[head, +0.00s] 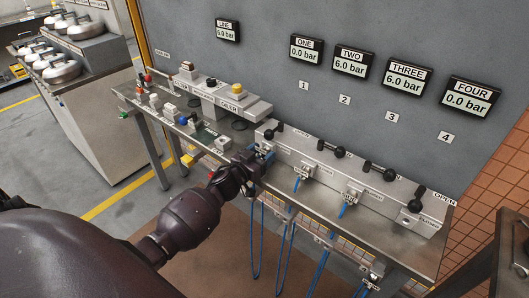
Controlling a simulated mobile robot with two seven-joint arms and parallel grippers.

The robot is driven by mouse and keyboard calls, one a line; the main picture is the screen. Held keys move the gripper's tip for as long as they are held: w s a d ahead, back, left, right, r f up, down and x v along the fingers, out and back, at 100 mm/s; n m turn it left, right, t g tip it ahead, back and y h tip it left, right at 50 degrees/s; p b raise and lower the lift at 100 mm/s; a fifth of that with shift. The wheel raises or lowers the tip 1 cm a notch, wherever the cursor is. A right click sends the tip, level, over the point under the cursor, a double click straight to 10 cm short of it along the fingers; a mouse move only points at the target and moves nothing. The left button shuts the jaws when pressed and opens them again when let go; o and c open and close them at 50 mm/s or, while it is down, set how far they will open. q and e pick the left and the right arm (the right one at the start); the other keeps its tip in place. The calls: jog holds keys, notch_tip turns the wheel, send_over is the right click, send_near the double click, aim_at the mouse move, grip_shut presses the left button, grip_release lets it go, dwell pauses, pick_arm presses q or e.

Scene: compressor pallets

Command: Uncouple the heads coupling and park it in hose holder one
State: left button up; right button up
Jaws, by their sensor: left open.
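My left gripper (259,158) is open at the leftmost outlet of the grey valve manifold (330,182). A coupling with a blue hose (265,149) shows there, partly hidden by the gripper; contact is unclear. Two more couplings with blue hoses sit at the middle outlets: one (303,175) and another (350,196) to its right. The rightmost outlet (408,219) has no hose. I cannot read which coupling is labelled heads. Small hose holders (318,238) run along the bench's lower front; their numbers are unreadable. My right gripper is not in view.
Black-knobbed valve levers (338,152) stand along the manifold. Blue hoses (256,235) hang in loops before the bench. Switch boxes (212,92) fill the bench's left end.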

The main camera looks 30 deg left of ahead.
aim_at(259, 156)
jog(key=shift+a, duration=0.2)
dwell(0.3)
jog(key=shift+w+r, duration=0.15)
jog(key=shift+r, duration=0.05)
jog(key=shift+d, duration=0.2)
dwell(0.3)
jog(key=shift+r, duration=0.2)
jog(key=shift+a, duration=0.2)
